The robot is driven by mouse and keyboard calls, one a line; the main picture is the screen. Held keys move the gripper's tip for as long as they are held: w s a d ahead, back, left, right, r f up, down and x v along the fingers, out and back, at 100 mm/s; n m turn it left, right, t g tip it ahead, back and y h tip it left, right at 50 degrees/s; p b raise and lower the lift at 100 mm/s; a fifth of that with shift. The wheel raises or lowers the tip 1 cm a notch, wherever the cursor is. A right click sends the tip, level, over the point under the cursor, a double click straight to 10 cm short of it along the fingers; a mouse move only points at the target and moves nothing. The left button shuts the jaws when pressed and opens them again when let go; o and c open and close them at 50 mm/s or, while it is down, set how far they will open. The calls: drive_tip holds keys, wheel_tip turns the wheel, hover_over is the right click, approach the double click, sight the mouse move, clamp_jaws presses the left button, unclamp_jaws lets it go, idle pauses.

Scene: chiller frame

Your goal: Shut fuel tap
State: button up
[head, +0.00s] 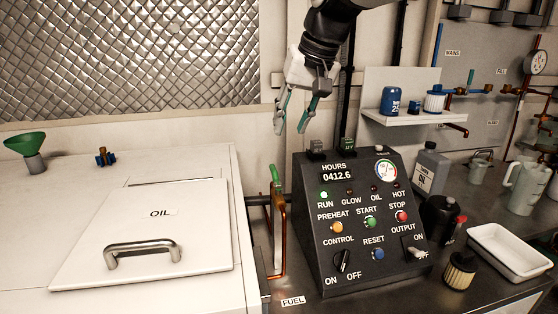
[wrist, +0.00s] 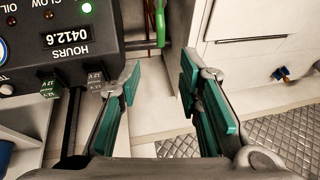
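The fuel tap's green lever (head: 275,174) stands roughly upright, beside the left side of the black control panel (head: 350,225). A copper pipe (head: 283,235) runs down below it towards the FUEL label (head: 293,300). In the wrist view, the green lever (wrist: 160,22) shows at the top, beyond the fingertips. My gripper (head: 291,128) is open and empty, above the lever and apart from it. Its two green-padded fingers (wrist: 160,80) are spread wide in the wrist view. The tap's body is hard to make out.
A white OIL hatch (head: 100,220) with a metal handle and a green funnel (head: 25,144) lie left. The panel shows a lit green RUN light (head: 323,195). A shelf (head: 412,116) stands behind the panel. A white tray (head: 510,252) and bottles crowd the right bench.

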sight(274, 167)
drive_tip(key=x, duration=1.3)
drive_tip(key=shift+w+a+f+b, duration=0.2)
drive_tip(key=shift+a+f+b, duration=0.05)
drive_tip(key=shift+f+b, duration=0.1)
drive_tip(key=shift+r, duration=0.1)
clamp_jaws()
